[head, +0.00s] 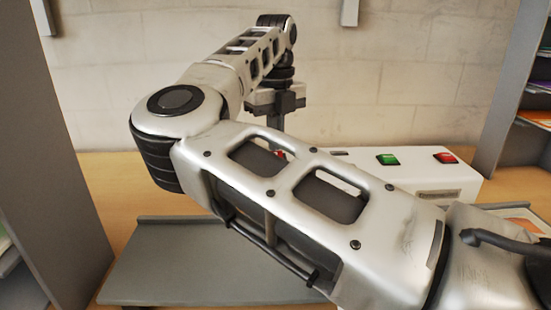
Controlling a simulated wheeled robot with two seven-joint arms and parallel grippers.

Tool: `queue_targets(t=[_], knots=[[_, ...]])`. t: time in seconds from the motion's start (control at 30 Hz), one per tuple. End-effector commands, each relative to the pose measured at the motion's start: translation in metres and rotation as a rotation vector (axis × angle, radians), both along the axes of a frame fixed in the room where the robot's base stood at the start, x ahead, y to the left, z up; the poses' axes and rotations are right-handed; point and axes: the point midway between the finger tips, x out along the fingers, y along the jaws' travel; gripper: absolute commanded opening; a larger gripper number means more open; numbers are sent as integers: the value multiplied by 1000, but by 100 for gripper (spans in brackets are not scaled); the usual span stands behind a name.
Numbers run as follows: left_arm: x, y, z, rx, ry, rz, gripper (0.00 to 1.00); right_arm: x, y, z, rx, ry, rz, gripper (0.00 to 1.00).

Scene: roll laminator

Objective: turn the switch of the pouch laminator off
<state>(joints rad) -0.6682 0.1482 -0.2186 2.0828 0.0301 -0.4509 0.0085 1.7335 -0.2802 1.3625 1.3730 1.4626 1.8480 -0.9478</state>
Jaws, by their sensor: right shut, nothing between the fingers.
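The pouch laminator (420,172) is a white box on the wooden table, partly hidden behind my right arm. Its top carries a green button (387,159) and a red button (445,157) at the right. My right gripper (273,130) points down above that left end, close to the red part. It is shut and empty; whether its tips touch anything is hidden. My left gripper is out of view.
A grey flat tray (190,270) lies in front of the laminator. A grey panel (45,150) stands at the left, and a shelf unit (505,90) with coloured papers at the right. A pale brick wall (400,80) is behind. My right arm crosses the middle of the view.

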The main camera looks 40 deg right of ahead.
Motion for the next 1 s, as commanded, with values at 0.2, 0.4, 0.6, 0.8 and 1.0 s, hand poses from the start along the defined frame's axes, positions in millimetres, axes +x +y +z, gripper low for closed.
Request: queue_targets(t=[0.2,0.4,0.6,0.8,1.0], knots=[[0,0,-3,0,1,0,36,0,0,-4,0,0,0,0],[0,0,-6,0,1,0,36,0,0,-7,0,0,0,0],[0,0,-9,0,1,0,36,0,0,-11,0,1,0,0],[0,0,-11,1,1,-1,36,0,0,-13,1,1,0,0],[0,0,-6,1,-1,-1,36,0,0,-5,0,1,0,0]])
